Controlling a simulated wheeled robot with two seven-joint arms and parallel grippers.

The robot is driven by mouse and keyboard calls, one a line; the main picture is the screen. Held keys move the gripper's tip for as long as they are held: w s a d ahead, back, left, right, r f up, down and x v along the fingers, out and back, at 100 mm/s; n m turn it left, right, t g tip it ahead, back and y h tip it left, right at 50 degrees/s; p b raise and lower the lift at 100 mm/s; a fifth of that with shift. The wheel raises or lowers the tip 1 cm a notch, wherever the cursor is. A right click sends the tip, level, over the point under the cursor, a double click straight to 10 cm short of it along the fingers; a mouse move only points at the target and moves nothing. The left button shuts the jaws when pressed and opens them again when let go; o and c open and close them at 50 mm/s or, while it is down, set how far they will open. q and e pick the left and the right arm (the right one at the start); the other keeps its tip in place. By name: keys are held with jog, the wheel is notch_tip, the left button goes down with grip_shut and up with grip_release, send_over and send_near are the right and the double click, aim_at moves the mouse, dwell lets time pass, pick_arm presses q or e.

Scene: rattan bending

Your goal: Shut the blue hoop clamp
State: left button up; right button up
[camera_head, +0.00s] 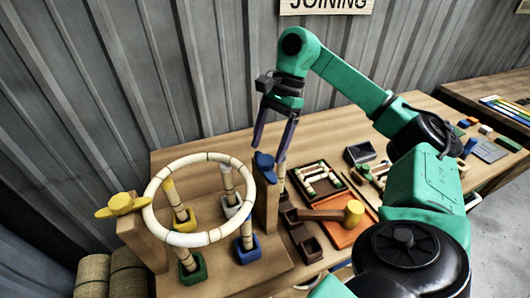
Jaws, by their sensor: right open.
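The blue hoop clamp (263,163) is a winged piece on top of a wooden post (267,208), just right of the pale rattan hoop (153,222). I cannot tell how far it is turned. My right gripper (269,153) points down at the blue clamp, with one dark finger on each side of it in the picture. Its fingers are apart and hold nothing visible. Whether they touch the clamp is unclear. A similar yellow clamp (122,204) tops the post at the hoop's left. My left gripper is out of view.
Rattan uprights stand under the hoop in green (193,271), blue (247,250), yellow and white sockets. A corrugated wall stands behind the bench.

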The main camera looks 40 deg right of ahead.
aim_at(265, 164)
jog(key=shift+x, duration=1.05)
jog(key=shift+s+a, duration=0.15)
jog(key=shift+s, duration=0.3)
jog(key=c, duration=0.4)
jog(key=shift+f, duration=0.1)
grip_shut()
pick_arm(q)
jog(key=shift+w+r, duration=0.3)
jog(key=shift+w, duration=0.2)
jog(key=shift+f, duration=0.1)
